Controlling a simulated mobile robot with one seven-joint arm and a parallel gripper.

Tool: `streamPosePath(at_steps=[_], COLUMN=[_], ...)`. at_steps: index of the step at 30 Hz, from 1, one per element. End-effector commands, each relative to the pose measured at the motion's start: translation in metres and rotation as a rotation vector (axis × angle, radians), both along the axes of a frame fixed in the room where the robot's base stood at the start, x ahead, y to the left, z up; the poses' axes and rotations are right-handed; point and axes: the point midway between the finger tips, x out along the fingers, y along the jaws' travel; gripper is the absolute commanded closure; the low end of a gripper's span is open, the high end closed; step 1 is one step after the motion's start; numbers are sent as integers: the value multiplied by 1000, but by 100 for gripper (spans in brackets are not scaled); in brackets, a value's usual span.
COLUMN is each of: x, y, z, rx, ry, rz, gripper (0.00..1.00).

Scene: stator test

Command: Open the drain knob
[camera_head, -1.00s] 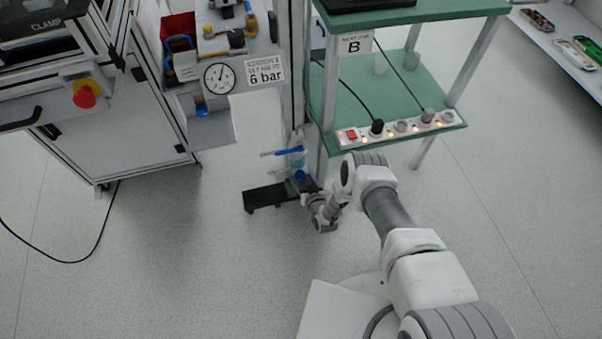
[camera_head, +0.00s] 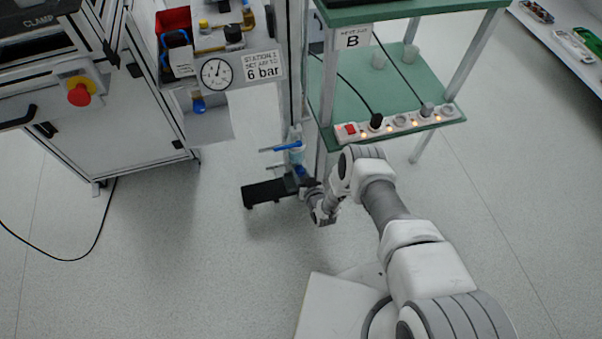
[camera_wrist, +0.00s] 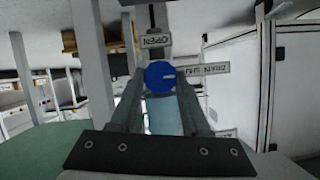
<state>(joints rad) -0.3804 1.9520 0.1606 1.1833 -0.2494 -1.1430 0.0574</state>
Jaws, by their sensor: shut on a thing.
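A pale blue cup (camera_wrist: 165,117) shows behind the fingers. Above the knob is an upside-down OPEN label (camera_wrist: 155,41); to its right is a DRAIN label (camera_wrist: 203,70), partly readable. In the head view, my gripper (camera_head: 308,188) is low by the bench post, under the clear and blue filter unit (camera_head: 297,157); the knob's grip is too small to tell there.
The green-shelved bench (camera_head: 360,110) with a power strip (camera_head: 400,124) stands close behind my arm. Open floor lies at left front.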

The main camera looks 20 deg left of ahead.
Motion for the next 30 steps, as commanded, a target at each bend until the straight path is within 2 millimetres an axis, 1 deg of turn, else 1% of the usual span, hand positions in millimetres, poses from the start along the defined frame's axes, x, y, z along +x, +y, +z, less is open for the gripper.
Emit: streamPosePath(at_steps=[8,14,20,30], x=[0,-1,-2,-3], y=[1,2,4,6], z=[0,0,0,0], rx=[-16,-85,-214,-488], ry=[-10,-53,-133,-303], rz=[0,1,2,3], gripper=[100,100,100,100])
